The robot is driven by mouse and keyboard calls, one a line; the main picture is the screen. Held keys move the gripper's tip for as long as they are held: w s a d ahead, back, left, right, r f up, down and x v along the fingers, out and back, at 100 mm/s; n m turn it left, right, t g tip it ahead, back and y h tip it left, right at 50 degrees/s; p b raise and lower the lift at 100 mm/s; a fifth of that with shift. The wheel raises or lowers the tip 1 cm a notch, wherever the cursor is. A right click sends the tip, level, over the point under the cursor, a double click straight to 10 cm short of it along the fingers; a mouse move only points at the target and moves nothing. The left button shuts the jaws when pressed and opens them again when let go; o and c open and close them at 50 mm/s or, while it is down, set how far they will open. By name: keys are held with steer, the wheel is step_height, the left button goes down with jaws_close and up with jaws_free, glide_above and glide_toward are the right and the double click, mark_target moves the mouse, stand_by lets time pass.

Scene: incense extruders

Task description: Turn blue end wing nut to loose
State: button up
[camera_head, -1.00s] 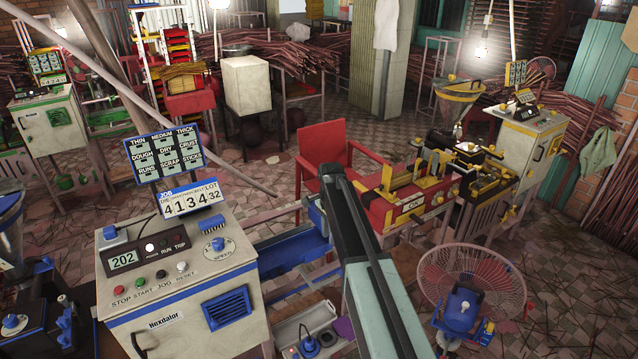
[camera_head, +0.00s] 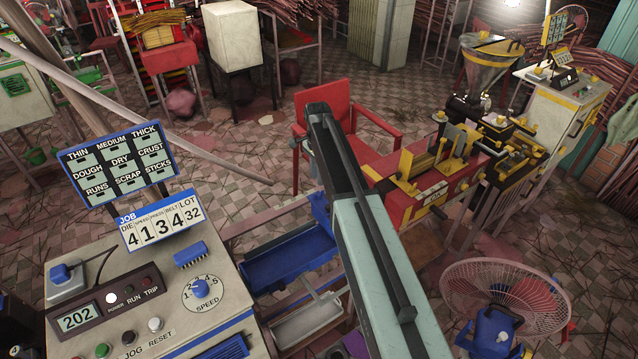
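I cannot pick out the blue end wing nut in this view. Blue parts near me are a long blue trough (camera_head: 285,262) beside the control cabinet and a small upright blue piece (camera_head: 320,208) at its far end, partly behind my arm. A dark machine with blue parts (camera_head: 14,325) is cut off at the left edge. My arm reaches from the bottom right up to the centre, over the trough's right side. My gripper does not show; it is hidden or out of frame.
The blue-trimmed control cabinet (camera_head: 215,285) stands close at lower left, with its label board (camera_head: 118,165) above. A red chair (camera_head: 340,110) and a red-yellow machine (camera_head: 425,195) lie beyond my arm. A fan (camera_head: 510,295) stands at lower right. Tiled floor is open at centre left.

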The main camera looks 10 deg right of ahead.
mark_target(319, 195)
steer(key=shift+d+f+b, duration=0.2)
steer(key=shift+f+b, duration=0.15)
steer(key=shift+b, duration=0.05)
step_height(319, 195, down, 7)
steer(key=b, duration=0.7)
steer(key=shift+f, duration=0.1)
jaws_close()
steer(key=shift+d, duration=0.1)
